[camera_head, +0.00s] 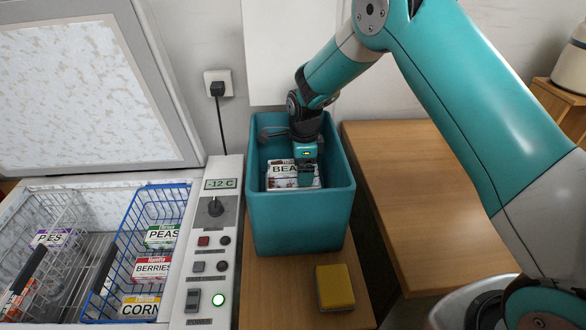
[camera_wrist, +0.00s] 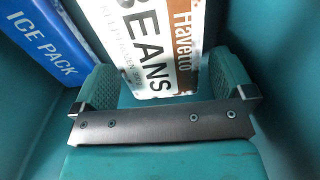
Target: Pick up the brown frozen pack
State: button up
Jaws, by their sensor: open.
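The brown frozen pack (camera_wrist: 163,48) is white with a brown band and the word BEANS. It lies inside the teal tub (camera_head: 301,222), and its label also shows in the head view (camera_head: 280,184). My gripper (camera_wrist: 164,75) is open and reaches down into the tub. In the wrist view its two fingers stand apart, with the near end of the pack showing between them. The right finger is close to the pack's edge; I cannot tell whether it touches. In the head view my gripper (camera_head: 306,172) partly covers the pack.
A blue ice pack (camera_wrist: 45,40) is at the tub's side, left of the brown pack. The tub walls surround my gripper closely. A yellow sponge-like block (camera_head: 335,287) lies in front of the tub. A freezer with a blue basket (camera_head: 128,232) of packs is at left.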

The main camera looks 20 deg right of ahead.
jog(key=shift+f, duration=0.75)
jog(key=c, duration=1)
jog(key=shift+c, duration=0.6)
jog(key=shift+w+r, duration=0.1)
jog(key=shift+r, duration=0.05)
